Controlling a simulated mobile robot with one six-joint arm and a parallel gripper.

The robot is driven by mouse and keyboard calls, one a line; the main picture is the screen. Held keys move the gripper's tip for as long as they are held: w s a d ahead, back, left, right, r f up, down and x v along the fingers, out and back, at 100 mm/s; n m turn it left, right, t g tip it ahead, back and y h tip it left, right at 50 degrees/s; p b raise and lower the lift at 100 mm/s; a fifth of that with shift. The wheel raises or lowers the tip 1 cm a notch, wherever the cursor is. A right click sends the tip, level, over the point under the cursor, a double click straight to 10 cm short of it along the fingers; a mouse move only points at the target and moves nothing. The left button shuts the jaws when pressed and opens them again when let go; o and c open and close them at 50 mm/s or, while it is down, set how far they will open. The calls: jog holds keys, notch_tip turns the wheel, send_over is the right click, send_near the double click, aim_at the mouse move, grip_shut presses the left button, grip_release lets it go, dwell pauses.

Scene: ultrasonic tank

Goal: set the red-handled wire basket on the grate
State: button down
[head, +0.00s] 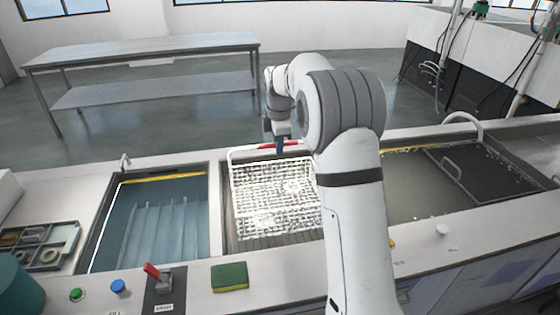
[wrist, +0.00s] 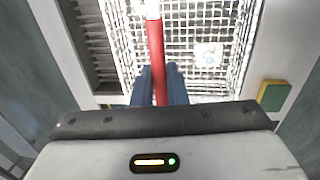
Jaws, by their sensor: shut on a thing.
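The wire basket (head: 272,200) is white mesh with a red handle (head: 266,146) on its far side. It is at or above the middle bay of the counter, whose dark slatted grate (head: 275,239) shows along the basket's near edge. My gripper (head: 280,145) is shut on the red handle, which also shows between the blue fingers in the wrist view (wrist: 156,55). In the wrist view the mesh (wrist: 200,35) fills the upper middle and grate slats (wrist: 92,40) show to its left. I cannot tell whether the basket touches the grate. My arm hides the basket's right side.
A blue water tank (head: 160,220) lies left of the middle bay. A bay with a dark lid (head: 470,170) is at the right. A green-yellow sponge (head: 229,277) and a red lever (head: 152,271) sit on the front counter. A metal table (head: 150,50) stands behind.

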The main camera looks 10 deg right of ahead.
jog(key=shift+d+f, duration=0.15)
jog(key=shift+f, duration=2.05)
jog(key=c, duration=1.5)
grip_release()
jog(key=shift+s, duration=0.1)
jog(key=shift+o, duration=0.2)
notch_tip(320, 180, up, 12)
jog(key=s, duration=0.2)
jog(key=s+r+m+t, duration=0.1)
jog(key=s+r+m, duration=0.2)
jog(key=s+m, duration=1)
jog(key=s+f+m, duration=0.2)
jog(key=s+f, duration=0.2)
jog(key=s, duration=0.7)
jog(key=s+f+m, duration=0.3)
jog(key=s+f, duration=0.1)
jog(key=s, duration=0.8)
jog(key=shift+s+t+b, duration=0.15)
jog(key=shift+t+b, duration=0.15)
jog(key=shift+t, duration=0.1)
jog(key=shift+d+r, duration=0.1)
